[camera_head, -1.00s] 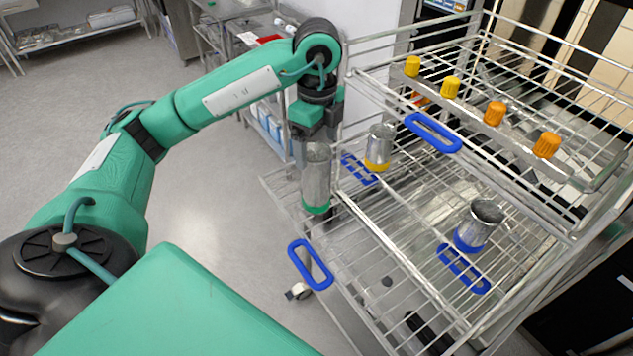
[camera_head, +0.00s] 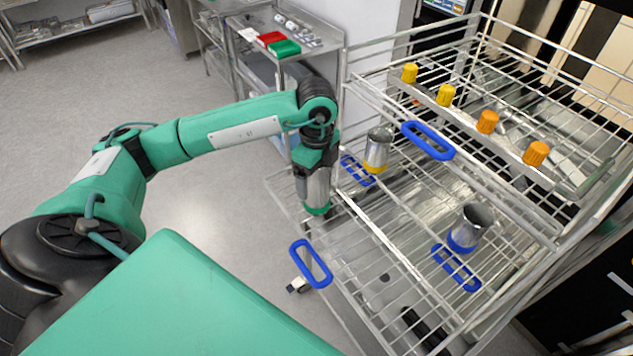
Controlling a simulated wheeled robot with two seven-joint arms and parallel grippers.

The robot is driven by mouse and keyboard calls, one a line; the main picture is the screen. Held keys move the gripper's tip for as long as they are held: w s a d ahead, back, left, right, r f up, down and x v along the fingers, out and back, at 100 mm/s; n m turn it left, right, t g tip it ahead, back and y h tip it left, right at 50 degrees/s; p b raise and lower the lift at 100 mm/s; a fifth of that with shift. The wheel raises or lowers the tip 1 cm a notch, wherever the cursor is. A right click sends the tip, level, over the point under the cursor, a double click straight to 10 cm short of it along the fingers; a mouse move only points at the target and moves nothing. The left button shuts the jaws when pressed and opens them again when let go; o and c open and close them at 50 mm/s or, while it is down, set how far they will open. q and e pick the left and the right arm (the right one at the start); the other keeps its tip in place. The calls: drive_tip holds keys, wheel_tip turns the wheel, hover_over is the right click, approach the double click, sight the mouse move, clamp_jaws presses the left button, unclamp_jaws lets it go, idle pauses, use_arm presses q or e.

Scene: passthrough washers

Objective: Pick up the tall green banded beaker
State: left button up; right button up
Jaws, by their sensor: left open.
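The tall green banded beaker (camera_head: 317,190) is a metal cylinder with a green band at its base. It stands upright at the left side of the wire rack (camera_head: 385,240). My left gripper (camera_head: 316,172) points down over the beaker, with its fingers around the upper part. The jaws are open; whether a finger touches the beaker cannot be told. The beaker's rim is hidden by the gripper. My right gripper is not in view.
A yellow-banded beaker (camera_head: 377,150) stands close on the right, and a blue-banded beaker (camera_head: 470,228) further right. Blue handles (camera_head: 311,264) stick out of the rack. An upper rack level with orange and yellow knobs (camera_head: 487,122) overhangs the right side. Open floor lies left.

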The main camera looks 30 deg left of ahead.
use_arm(q)
drive_tip(key=shift+c, duration=0.5)
drive_tip(key=c, duration=1.1)
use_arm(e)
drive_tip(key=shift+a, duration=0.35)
use_arm(q)
drive_tip(key=shift+r, duration=0.15)
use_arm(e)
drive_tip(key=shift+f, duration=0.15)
